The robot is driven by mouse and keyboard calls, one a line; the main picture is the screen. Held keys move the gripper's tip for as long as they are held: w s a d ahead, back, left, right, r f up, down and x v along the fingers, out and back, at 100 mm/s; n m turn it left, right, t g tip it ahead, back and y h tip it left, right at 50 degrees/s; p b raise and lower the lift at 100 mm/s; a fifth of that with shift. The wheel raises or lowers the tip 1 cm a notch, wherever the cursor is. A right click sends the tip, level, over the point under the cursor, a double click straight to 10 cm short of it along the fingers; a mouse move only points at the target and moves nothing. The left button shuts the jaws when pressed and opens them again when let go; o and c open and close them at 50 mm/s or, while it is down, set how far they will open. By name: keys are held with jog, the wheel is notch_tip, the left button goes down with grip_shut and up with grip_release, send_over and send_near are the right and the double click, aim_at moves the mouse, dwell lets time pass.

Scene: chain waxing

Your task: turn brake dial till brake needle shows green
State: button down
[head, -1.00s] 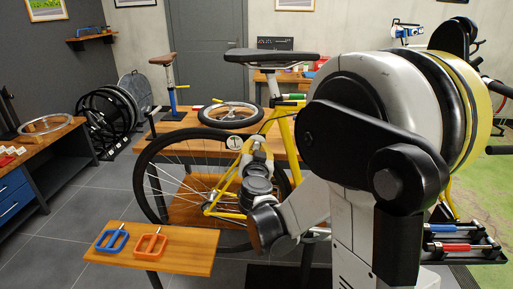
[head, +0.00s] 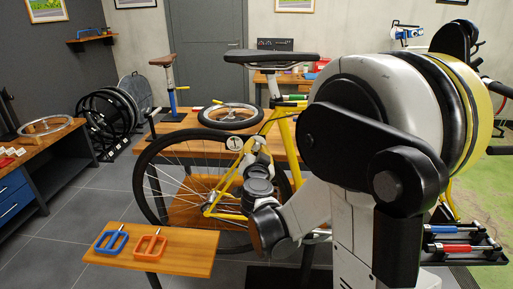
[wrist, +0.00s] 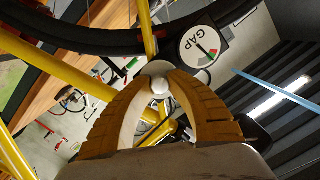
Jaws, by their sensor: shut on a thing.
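The round white gauge (wrist: 201,46) marked GAP shows in the wrist view, with a red patch, a green patch and a dark needle. The needle's exact reading is too small to tell. The gauge also shows small in the head view (head: 234,142), above the rear wheel. A pale round knob (wrist: 160,85) lies between the tan fingertips of my gripper (wrist: 160,80), which is shut on it. The knob is close below and left of the gauge in the wrist view.
The yellow bike frame (head: 283,150) and its rear wheel (head: 149,190) stand close around my gripper. Grey floor is open further left.

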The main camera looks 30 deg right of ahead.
jog(key=c, duration=1.2)
grip_release()
jog(key=shift+c, duration=0.2)
jog(key=v, duration=1.2)
jog(key=shift+f, duration=0.1)
